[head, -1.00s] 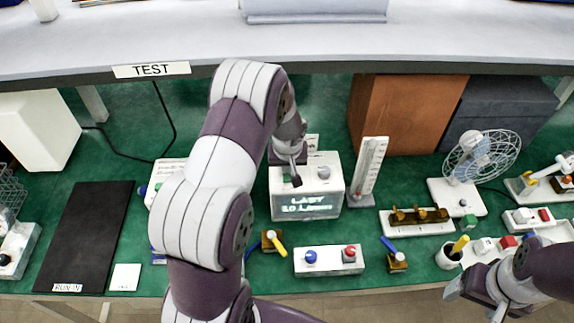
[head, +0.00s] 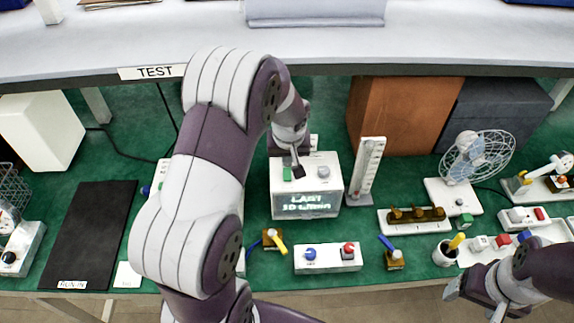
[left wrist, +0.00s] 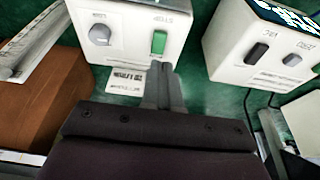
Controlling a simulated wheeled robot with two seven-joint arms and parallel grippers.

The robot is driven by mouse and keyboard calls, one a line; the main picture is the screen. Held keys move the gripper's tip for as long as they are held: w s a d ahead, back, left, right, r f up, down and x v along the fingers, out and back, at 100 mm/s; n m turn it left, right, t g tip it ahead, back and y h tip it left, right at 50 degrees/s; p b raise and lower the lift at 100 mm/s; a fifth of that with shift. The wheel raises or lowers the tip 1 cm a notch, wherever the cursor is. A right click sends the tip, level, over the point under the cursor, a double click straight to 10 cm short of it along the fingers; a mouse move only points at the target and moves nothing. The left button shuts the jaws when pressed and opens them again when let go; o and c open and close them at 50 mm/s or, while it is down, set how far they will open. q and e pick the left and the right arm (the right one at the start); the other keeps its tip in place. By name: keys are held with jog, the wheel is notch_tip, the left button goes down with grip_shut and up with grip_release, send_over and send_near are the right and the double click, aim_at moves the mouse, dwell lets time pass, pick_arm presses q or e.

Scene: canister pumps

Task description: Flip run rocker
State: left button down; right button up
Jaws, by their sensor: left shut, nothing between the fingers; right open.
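A white pump box (head: 307,203) with a lit text display on its front stands mid-bench. On its top are a green rocker (head: 287,173) and a grey round knob (head: 323,172). My left gripper (head: 297,171) is shut and empty, its tips low over the box top beside the green rocker. In the left wrist view the shut fingers (left wrist: 164,85) point at the green rocker (left wrist: 158,42), with the knob (left wrist: 100,34) to its left. Contact cannot be told. My right gripper (head: 455,288) is open and empty at the front right.
A flowmeter (head: 368,165) stands right of the pump box. A white panel (head: 328,258) with blue and red knobs and small valves lie in front. A fan (head: 475,155) stands right.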

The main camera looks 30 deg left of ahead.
pick_arm(q)
jog(key=v, duration=0.4)
jog(key=shift+s+d+r+b, duration=0.15)
jog(key=shift+s+r+b, duration=0.05)
jog(key=shift+r+b, duration=0.1)
pick_arm(e)
jog(key=shift+w+a+f, duration=0.1)
jog(key=shift+w+f, duration=0.1)
jog(key=shift+f, duration=0.35)
pick_arm(q)
jog(key=shift+w+f, duration=0.1)
jog(key=shift+w, duration=0.05)
pick_arm(e)
jog(key=shift+w, duration=0.1)
